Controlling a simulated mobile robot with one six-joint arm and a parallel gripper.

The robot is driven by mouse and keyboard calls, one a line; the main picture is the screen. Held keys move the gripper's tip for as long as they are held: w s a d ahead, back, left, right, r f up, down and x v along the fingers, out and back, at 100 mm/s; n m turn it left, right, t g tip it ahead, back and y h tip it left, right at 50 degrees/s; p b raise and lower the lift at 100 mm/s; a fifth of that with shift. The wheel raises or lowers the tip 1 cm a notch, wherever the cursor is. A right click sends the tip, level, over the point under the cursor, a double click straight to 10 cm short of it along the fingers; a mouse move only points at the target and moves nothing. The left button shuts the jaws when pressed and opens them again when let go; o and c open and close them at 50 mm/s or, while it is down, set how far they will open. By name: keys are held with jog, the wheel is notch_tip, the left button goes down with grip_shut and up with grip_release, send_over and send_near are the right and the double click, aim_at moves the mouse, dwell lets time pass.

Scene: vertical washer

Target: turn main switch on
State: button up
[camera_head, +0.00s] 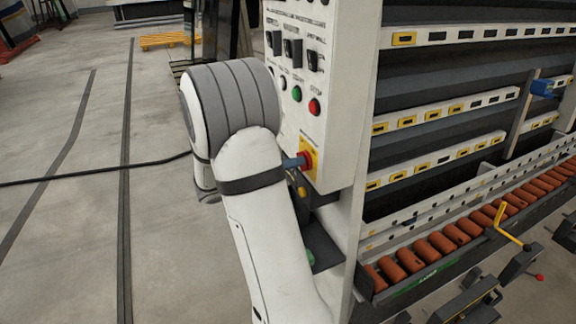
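The main switch (308,160) is a red knob on a yellow plate, low on the white control panel (341,90) of the machine. My gripper (294,163) is mostly hidden behind my own white and grey arm. A small blue tip of it shows at the left side of the red knob, touching it or very close to it. I cannot tell whether it grips the knob, and the knob's exact angle is unclear.
Above the switch are a red button (315,107), a green button (297,93) and black selector switches (293,50). Orange rollers (442,242) line the machine's conveyor at right. A black cable (90,173) crosses the open floor at left.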

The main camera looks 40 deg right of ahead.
grip_shut()
jog(key=shift+a, duration=0.2)
jog(key=m+b, duration=1.2)
jog(key=m, duration=0.5)
jog(key=shift+d+r+m, duration=0.1)
jog(key=shift+m, duration=0.3)
jog(key=shift+r+m+b, duration=0.1)
jog(key=shift+m+b, duration=0.2)
jog(key=shift+b, duration=0.05)
